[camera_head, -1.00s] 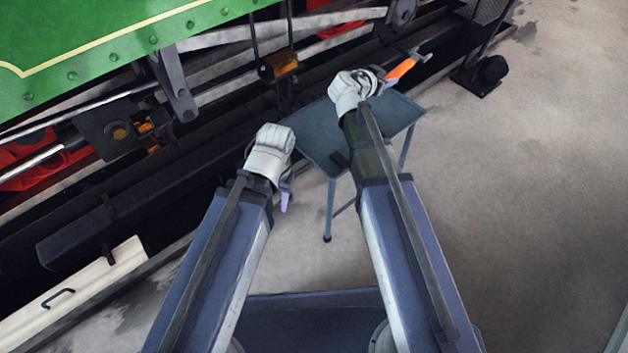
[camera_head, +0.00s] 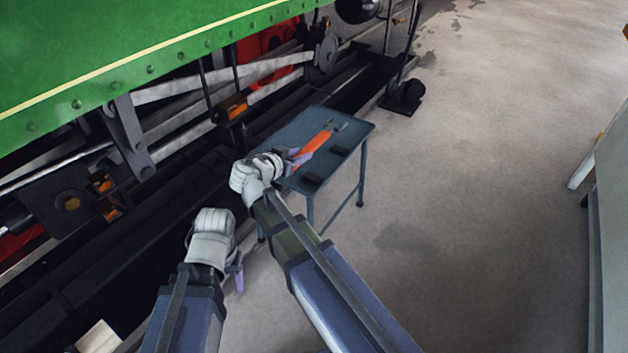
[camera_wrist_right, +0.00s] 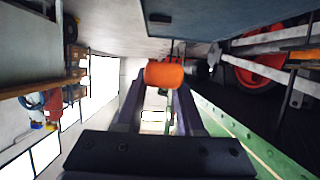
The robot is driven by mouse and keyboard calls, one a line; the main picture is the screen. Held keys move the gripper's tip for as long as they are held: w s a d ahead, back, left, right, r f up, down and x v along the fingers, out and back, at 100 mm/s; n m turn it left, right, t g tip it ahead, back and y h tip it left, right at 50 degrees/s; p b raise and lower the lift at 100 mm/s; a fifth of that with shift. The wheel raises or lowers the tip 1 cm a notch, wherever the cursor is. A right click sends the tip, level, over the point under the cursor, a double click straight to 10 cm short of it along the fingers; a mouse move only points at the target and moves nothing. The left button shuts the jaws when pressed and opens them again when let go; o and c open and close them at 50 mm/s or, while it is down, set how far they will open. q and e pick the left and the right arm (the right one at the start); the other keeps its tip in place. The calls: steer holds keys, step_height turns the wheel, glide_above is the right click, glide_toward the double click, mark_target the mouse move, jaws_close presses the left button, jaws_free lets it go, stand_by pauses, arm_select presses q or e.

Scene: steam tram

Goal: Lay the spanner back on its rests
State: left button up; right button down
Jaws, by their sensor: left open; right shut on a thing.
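The spanner (camera_head: 314,144) has an orange handle and a grey open jaw at its far end. My right gripper (camera_head: 292,158) is shut on the near end of its handle and holds it over the small blue-grey table (camera_head: 290,128). In the right wrist view the orange handle (camera_wrist_right: 165,75) sits between the fingers. Two dark blocks, the near one (camera_head: 312,181) and the far one (camera_head: 340,150), which look like the rests, stand on the table to the right of the spanner. I cannot tell the spanner's height above the table. My left gripper (camera_head: 239,278) is open and empty, left of the table.
The green tram (camera_head: 150,50) with its rods and wheels runs along the left, close behind the table. A dark stand (camera_head: 402,98) is on the floor beyond the table. The concrete floor (camera_head: 470,200) to the right is clear. A grey panel (camera_head: 610,230) stands at the right edge.

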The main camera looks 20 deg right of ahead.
steer(key=shift+s+a+f, duration=0.1)
steer(key=shift+s+a, duration=0.25)
steer(key=shift+a, duration=0.05)
step_height(320, 180, down, 6)
steer(key=b, duration=0.6)
steer(key=shift+f, duration=0.15)
step_height(320, 180, down, 4)
steer(key=b, duration=0.4)
steer(key=shift+r, duration=0.2)
steer(key=shift+f+b, duration=0.4)
steer(key=c, duration=1)
jaws_free()
steer(key=shift+f, duration=0.1)
steer(key=o, duration=0.5)
steer(key=shift+c, duration=0.2)
steer(key=shift+r, duration=0.2)
